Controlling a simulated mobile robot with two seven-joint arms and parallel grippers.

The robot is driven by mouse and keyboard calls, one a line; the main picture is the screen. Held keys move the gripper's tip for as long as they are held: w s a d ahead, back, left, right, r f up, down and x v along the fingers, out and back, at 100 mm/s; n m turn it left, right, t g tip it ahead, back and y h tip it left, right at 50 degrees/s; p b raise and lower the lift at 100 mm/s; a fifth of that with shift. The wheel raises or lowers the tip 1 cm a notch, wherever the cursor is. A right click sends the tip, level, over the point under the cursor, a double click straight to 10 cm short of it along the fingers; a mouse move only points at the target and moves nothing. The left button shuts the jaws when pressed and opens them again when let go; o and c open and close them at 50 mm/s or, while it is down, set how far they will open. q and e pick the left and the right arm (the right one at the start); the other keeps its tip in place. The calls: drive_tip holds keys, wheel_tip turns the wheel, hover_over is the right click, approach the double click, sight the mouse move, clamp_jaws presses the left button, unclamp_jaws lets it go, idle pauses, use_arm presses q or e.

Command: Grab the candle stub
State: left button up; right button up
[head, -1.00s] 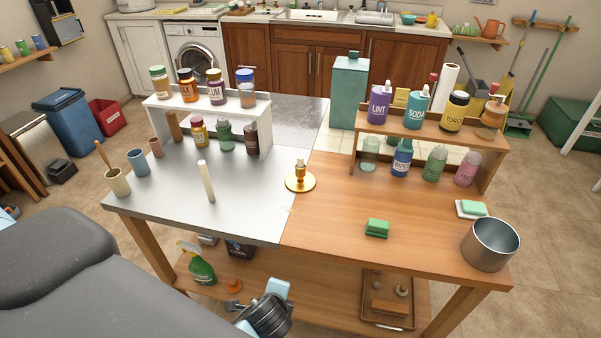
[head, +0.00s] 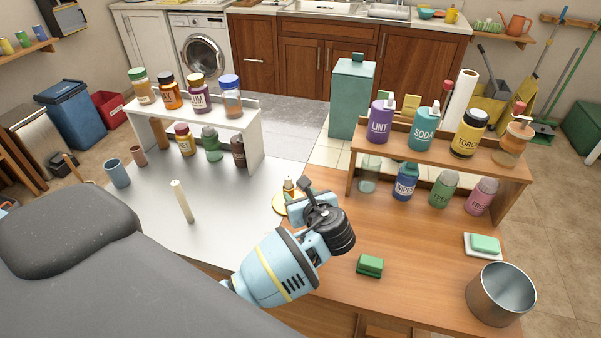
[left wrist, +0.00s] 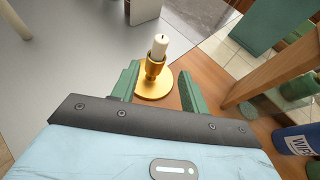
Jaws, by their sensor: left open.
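The candle stub (left wrist: 161,46) is short and cream, and stands upright in a gold candle holder (left wrist: 153,90) with a round base. In the head view the stub (head: 289,184) and holder (head: 279,204) are partly hidden behind my left gripper (head: 298,205). In the left wrist view my left gripper (left wrist: 158,84) is open, with its two green fingers on either side of the holder in the picture. The stub shows beyond the fingertips, and nothing is held. My right gripper is not in view.
A tall cream candle (head: 183,202) stands on the grey table half to the left. A white shelf (head: 255,145) and a wooden shelf (head: 520,172) hold several bottles. A green sponge (head: 370,265) and metal pot (head: 500,292) are at the right.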

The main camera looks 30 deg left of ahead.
sight(290, 183)
use_arm(q)
drive_tip(key=shift+w+a+f, duration=0.1)
drive_tip(key=shift+w+a, duration=0.55)
drive_tip(key=shift+a, duration=0.25)
drive_tip(key=shift+w+a, duration=0.15)
drive_tip(key=shift+w+a+f, duration=0.1)
drive_tip(key=shift+a, duration=0.2)
drive_tip(key=x, duration=0.4)
drive_tip(key=shift+a+b, duration=0.3)
drive_tip(key=shift+b, duration=0.05)
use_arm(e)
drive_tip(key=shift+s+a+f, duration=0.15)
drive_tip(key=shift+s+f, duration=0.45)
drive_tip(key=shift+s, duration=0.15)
use_arm(q)
drive_tip(key=shift+c, duration=0.5)
clamp_jaws()
